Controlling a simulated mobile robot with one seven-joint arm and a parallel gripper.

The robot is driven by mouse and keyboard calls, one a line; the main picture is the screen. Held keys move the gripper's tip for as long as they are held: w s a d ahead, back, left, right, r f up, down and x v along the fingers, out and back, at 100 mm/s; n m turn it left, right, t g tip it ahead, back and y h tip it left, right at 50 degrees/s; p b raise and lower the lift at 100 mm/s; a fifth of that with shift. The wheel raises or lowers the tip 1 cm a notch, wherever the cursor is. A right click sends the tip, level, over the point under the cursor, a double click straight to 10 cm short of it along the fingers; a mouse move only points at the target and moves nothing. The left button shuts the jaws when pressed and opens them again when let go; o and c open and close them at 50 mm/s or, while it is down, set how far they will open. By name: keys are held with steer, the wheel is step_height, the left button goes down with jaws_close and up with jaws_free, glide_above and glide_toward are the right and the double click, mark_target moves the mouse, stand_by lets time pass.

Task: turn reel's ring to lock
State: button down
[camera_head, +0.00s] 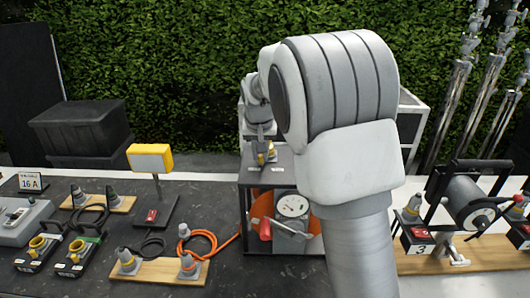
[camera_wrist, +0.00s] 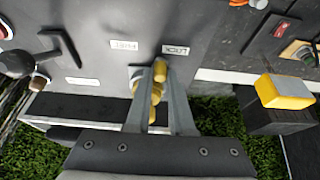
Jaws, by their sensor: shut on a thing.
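My gripper (camera_wrist: 154,78) is shut on a yellow ring (camera_wrist: 159,71) on the top panel of a dark grey cabinet, and its two fingers partly hide it. In the head view, my gripper (camera_head: 262,152) points down onto the same cabinet (camera_head: 268,177), with a bit of the yellow ring (camera_head: 271,154) showing beside the fingers. Two small white labels, one (camera_wrist: 175,49) by the ring and one (camera_wrist: 124,44) further left, lie on the panel. A cable reel (camera_head: 468,203) with a grey drum stands at the right in the head view, away from my gripper.
Metal stands (camera_head: 480,85) rise at the right. My arm hides the middle right.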

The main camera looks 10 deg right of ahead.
steer(key=shift+w+a+m+h, duration=0.25)
steer(key=shift+a+m+h, duration=0.05)
steer(key=shift+m, duration=0.4)
steer(key=c, duration=0.8)
jaws_free()
steer(key=v, duration=0.8)
steer(key=b+v, duration=0.1)
steer(key=v, duration=0.8)
steer(key=shift+w+a+r, duration=0.1)
steer(key=shift+a+r, duration=0.05)
steer(key=shift+r, duration=0.2)
